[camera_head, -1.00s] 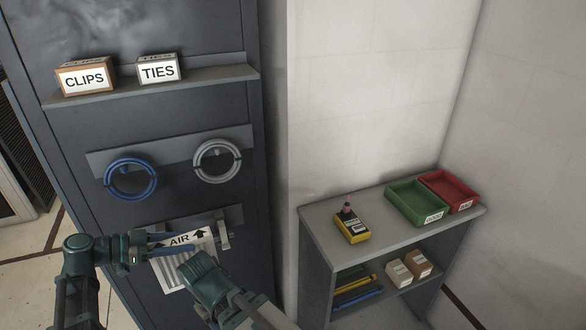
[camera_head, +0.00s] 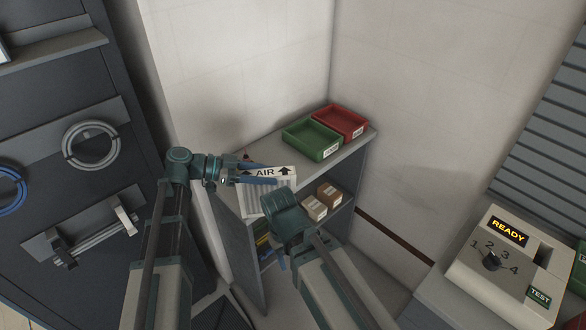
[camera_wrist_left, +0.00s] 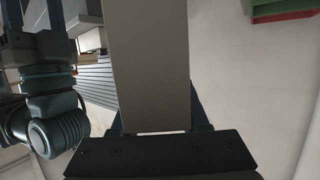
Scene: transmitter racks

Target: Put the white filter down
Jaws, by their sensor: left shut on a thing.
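The white filter (camera_head: 255,203) has a label reading AIR with up arrows and pleats below it. My left gripper (camera_head: 264,174) is shut on the filter near its top edge and holds it in front of the small grey shelf unit (camera_head: 347,151). The filter also fills the middle of the left wrist view as a pale panel (camera_wrist_left: 148,65). My right gripper (camera_head: 284,240) is just below and right of the filter; its fingers are mostly hidden, and I cannot tell whether it touches the filter.
A green tray (camera_head: 311,140) and a red tray (camera_head: 339,122) stand on the shelf top. Small boxes (camera_head: 315,208) sit on the lower shelf. At right is a tester reading READY (camera_head: 493,262).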

